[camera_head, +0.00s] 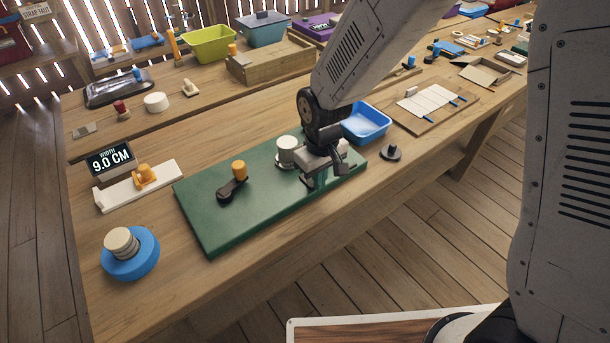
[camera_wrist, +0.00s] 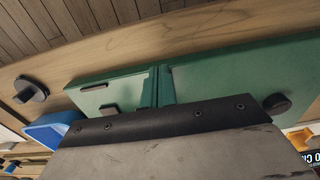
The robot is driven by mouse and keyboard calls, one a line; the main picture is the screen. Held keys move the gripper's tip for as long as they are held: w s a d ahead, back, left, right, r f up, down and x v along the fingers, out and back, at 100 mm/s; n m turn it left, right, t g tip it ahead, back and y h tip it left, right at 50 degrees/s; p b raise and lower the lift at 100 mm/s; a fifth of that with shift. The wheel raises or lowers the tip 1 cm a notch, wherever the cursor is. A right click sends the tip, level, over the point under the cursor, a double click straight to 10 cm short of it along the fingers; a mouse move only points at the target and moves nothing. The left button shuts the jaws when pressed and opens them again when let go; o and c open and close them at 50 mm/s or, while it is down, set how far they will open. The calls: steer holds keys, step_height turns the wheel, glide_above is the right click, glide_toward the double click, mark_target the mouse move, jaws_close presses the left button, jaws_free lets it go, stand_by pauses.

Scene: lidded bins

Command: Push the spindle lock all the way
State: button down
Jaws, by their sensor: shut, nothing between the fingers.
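A green board (camera_head: 222,225) lies on the workbench. It carries a black crank with an orange knob (camera_head: 239,168) and a pale metal cylinder (camera_head: 287,150), which looks like the spindle. My gripper (camera_head: 316,180) is shut and empty, pointing down low over the right part of the board. Whether it touches anything there cannot be told. A small light block (camera_head: 343,146) shows just behind it; I cannot tell whether this is the spindle lock. In the wrist view the green board (camera_wrist: 225,75) fills the middle, with a small dark piece (camera_wrist: 109,109) on it. My wrist housing hides much.
A blue tray (camera_head: 366,124) stands behind the board, and a black knobbed piece (camera_head: 390,153) sits to its right. A display reading 9.0 CM (camera_head: 111,158) and a blue disc (camera_head: 130,256) with stacked rings are at left. The bench's front edge is close to the board.

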steer(key=shift+w+a, duration=0.45)
steer(key=shift+w, duration=0.25)
steer(key=shift+w+a, duration=0.45)
steer(key=shift+w, duration=0.2)
steer(key=shift+s+d, duration=0.1)
steer(key=shift+s, duration=0.05)
steer(key=shift+s+d, duration=0.3)
steer(key=shift+s, duration=0.15)
steer(key=shift+r, duration=3.5)
steer(key=shift+d, duration=0.1)
